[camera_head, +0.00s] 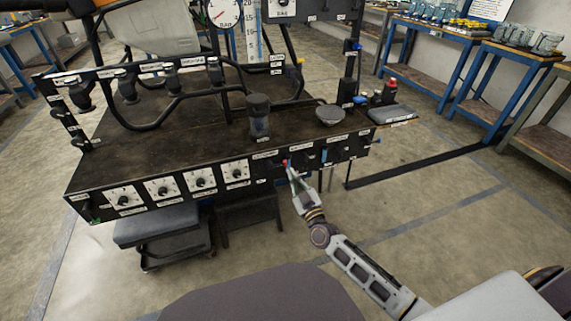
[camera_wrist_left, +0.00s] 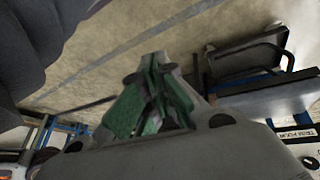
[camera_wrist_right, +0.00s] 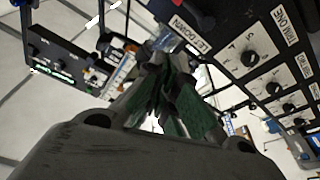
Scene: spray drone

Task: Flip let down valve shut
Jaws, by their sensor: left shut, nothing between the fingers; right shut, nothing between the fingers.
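The black front panel of the bench carries a LET DOWN label (camera_wrist_right: 190,32), readable in the right wrist view. In the head view a small label (camera_head: 265,155) sits right of the dials. A small red part (camera_head: 285,162) shows at the panel beside my right fingertips. I cannot tell whether it is the let down valve's handle, nor which way the valve stands. My right gripper (camera_head: 292,175) is shut and empty, close in front of the panel; contact is unclear. It also shows in the right wrist view (camera_wrist_right: 172,75). My left gripper (camera_wrist_left: 155,65) is shut and empty, outside the head view.
Several white dials (camera_head: 201,178) line the panel to the left. A dark cylinder (camera_head: 259,118) and a grey dish (camera_head: 330,115) stand on the bench top (camera_head: 190,140). A low stool (camera_head: 160,225) stands below.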

